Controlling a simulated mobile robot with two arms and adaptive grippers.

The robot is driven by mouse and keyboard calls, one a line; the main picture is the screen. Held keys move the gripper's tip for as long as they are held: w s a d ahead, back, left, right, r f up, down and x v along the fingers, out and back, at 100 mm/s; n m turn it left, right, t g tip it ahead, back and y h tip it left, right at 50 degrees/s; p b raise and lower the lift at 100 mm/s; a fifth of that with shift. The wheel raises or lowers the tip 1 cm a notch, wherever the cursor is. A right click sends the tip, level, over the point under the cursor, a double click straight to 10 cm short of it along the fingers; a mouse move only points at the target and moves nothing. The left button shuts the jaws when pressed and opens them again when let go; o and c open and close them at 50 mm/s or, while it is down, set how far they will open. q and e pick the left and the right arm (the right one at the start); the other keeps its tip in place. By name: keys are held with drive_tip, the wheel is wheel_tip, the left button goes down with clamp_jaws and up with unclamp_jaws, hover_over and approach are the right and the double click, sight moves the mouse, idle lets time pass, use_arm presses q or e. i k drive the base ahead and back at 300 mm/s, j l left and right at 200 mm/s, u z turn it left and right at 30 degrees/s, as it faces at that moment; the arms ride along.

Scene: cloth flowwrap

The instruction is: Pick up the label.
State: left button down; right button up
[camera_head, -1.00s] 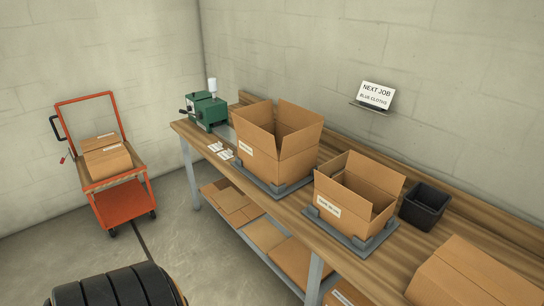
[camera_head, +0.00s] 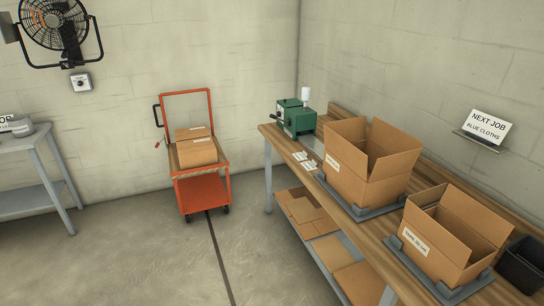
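Small white labels (camera_head: 309,165) lie on the wooden bench, in front of the green machine and left of the larger open box. Another white label (camera_head: 300,156) lies just beside them. Their print is too small to read. White labels also show on the front of the larger open box (camera_head: 345,180) and of the smaller open box (camera_head: 440,262); the smaller one's label seems to read "TAPE, 50 CM". Neither of my grippers is in view.
The green machine (camera_head: 296,118) stands at the bench's far end. A black bin (camera_head: 524,265) stands at right. An orange cart (camera_head: 204,192) with cartons is by the back wall. A grey table (camera_head: 30,170) is at left, below a wall fan (camera_head: 58,25). Open floor lies between.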

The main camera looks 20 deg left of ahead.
sight(299, 156)
drive_tip(key=u, duration=0.5)
drive_tip(key=i+j+z, duration=0.1)
drive_tip(key=z, duration=0.55)
drive_tip(key=i+j+z, duration=0.15)
drive_tip(key=i+j, duration=0.15)
drive_tip(key=i+j+z, duration=0.2)
drive_tip(key=j, duration=0.25)
drive_tip(key=i+j+z, duration=0.15)
drive_tip(key=i+j, duration=0.2)
drive_tip(key=i+j+z, duration=0.15)
drive_tip(key=j, duration=0.35)
drive_tip(key=i, duration=0.05)
